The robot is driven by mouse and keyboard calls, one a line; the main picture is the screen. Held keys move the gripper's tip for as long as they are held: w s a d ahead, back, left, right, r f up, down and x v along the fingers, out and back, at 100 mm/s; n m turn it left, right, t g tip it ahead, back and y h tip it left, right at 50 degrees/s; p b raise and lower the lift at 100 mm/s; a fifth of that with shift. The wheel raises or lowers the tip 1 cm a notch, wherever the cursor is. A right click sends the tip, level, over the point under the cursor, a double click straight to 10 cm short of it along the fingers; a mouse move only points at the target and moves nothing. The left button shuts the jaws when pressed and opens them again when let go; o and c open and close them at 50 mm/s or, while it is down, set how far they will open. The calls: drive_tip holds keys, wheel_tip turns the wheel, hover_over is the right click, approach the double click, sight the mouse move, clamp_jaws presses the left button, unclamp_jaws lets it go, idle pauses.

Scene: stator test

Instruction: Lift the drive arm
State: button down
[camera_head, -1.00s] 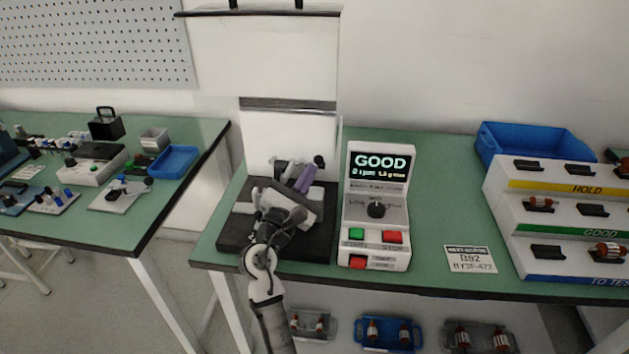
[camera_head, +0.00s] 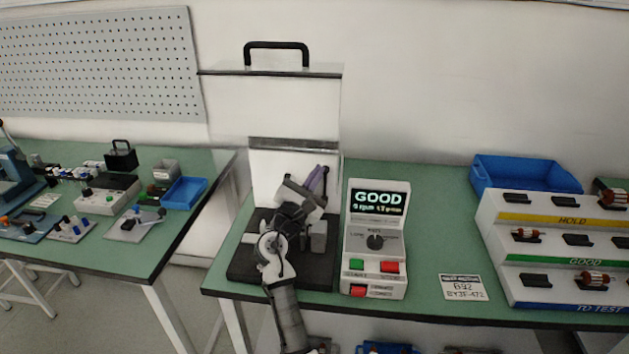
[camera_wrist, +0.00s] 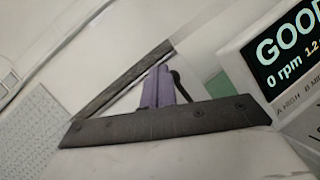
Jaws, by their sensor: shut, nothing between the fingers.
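My gripper (camera_head: 318,180) is over the black-based test fixture (camera_head: 250,262). Its two purple fingers are shut together with nothing between them and point up and away from me. In the wrist view the fingers (camera_wrist: 157,86) rise from the dark bar of my gripper. A thin dark curved piece (camera_wrist: 181,86) shows just right of the fingers; it may be the drive arm, but I cannot tell whether it touches them. A grey block (camera_head: 318,236) of the fixture shows right of my arm. My arm hides much of the fixture.
A white tester (camera_head: 376,215) reading GOOD stands close right of the fixture. A white panel (camera_head: 270,110) with a black handle (camera_head: 276,47) stands behind.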

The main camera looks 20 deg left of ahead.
drive_tip(key=shift+w+a+r, duration=0.15)
drive_tip(key=shift+w, duration=0.3)
drive_tip(key=shift+r, duration=0.15)
idle(0.4)
